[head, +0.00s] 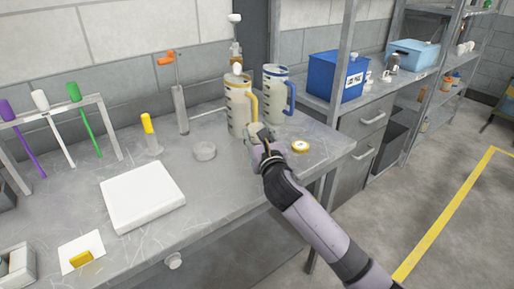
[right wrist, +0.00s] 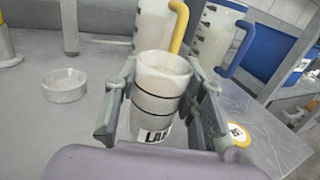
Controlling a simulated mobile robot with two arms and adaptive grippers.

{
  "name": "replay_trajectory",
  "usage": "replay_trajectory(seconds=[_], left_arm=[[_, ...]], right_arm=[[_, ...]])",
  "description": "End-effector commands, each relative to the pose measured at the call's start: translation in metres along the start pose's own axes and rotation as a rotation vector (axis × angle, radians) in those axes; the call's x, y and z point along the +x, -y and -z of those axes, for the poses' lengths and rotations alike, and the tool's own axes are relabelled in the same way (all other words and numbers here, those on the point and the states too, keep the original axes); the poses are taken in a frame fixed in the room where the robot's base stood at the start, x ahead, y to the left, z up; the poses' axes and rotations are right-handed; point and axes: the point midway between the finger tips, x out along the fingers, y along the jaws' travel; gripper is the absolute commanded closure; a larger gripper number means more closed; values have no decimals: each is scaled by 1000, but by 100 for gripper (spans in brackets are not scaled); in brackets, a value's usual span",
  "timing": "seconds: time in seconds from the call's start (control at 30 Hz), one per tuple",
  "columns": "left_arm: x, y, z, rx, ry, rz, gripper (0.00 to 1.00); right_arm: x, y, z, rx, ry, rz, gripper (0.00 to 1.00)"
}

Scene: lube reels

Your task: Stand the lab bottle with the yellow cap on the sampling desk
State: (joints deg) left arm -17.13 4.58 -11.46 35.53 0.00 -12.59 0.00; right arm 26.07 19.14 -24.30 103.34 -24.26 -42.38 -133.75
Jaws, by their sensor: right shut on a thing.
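My right gripper (head: 262,136) is near the right end of the grey desk (head: 225,185), in front of the yellow-handled jug (head: 237,102). In the right wrist view its fingers (right wrist: 160,100) are shut on a pale cylindrical lab bottle (right wrist: 160,82) with dark bands and a label reading "LAB". The bottle looks upright; no yellow cap shows on its top. In the head view the gripper mostly hides it, and I cannot tell whether its base touches the desk. A yellow-and-white disc (head: 300,146) lies right of the gripper. My left gripper is out of view.
A blue-handled jug (head: 275,95) stands behind the gripper. A shallow round dish (head: 204,151), a small yellow-topped item (head: 148,128) and a white slab (head: 142,196) are to the left. Shelving with a blue box (head: 336,77) stands beyond the desk's right end.

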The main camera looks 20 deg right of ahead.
Motion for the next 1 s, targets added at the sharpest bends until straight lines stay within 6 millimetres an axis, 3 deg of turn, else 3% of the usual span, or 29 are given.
replay_trajectory(seconds=[0.1, 0.23, 0.63, 0.67, 1.0], left_arm=[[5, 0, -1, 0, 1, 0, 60], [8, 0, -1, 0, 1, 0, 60], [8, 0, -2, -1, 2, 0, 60], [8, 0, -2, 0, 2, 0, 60], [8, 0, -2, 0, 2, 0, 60]], right_arm=[[0, 0, 23, 2, -6, 1, 93], [0, 0, 38, 2, -4, 1, 93], [0, 0, 41, -1, -1, 1, 93], [0, 0, 42, 0, -2, 1, 63], [0, 0, 42, 0, -2, 1, 43]])
